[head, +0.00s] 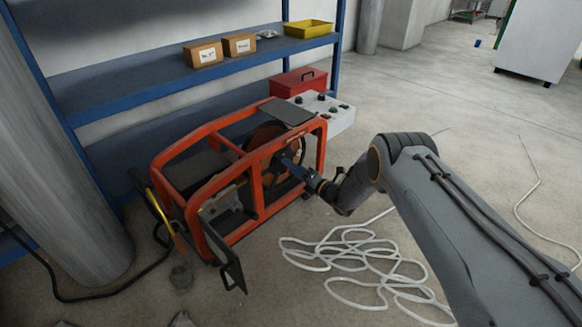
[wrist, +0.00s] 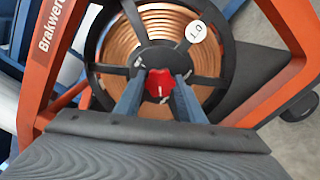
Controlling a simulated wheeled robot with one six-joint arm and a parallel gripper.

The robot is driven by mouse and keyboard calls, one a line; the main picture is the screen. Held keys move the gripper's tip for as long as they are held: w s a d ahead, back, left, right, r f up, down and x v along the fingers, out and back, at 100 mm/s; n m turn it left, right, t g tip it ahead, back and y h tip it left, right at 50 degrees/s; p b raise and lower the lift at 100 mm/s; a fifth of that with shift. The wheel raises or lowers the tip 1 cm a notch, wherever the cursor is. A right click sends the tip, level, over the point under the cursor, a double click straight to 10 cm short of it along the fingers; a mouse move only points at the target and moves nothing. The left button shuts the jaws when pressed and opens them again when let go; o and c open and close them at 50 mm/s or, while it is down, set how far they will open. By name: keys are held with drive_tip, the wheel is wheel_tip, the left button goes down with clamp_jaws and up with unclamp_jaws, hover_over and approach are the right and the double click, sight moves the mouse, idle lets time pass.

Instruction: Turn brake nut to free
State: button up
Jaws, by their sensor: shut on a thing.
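The brake nut (wrist: 160,84) is a red knob with a white mark, at the hub of a black-spoked spool (wrist: 110,68) wound with copper-coloured wire. My gripper (wrist: 159,80) has its two blue-grey fingers on either side of the nut and is shut on it. In the head view my gripper (head: 293,167) reaches in from the right to the spool (head: 265,139) inside the orange frame (head: 256,187). The nut is too small and covered to make out there. A white round tag reading 1.0 (wrist: 196,31) sits on the spool.
A blue shelf (head: 130,91) behind holds two cardboard boxes and a yellow tray (head: 308,28). A red case (head: 300,80) and a grey control box (head: 338,117) stand behind the frame. Loose white hose (head: 345,254) lies on the floor below my arm. A grey column (head: 60,170) stands left.

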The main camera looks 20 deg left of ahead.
drive_tip(key=shift+d+f+n, duration=0.1)
drive_tip(key=shift+n, duration=0.4)
drive_tip(key=o, duration=1)
drive_tip(key=shift+o, duration=0.2)
drive_tip(key=p+v, duration=0.3)
drive_tip(key=v, duration=0.4)
drive_tip(key=shift+d, duration=0.3)
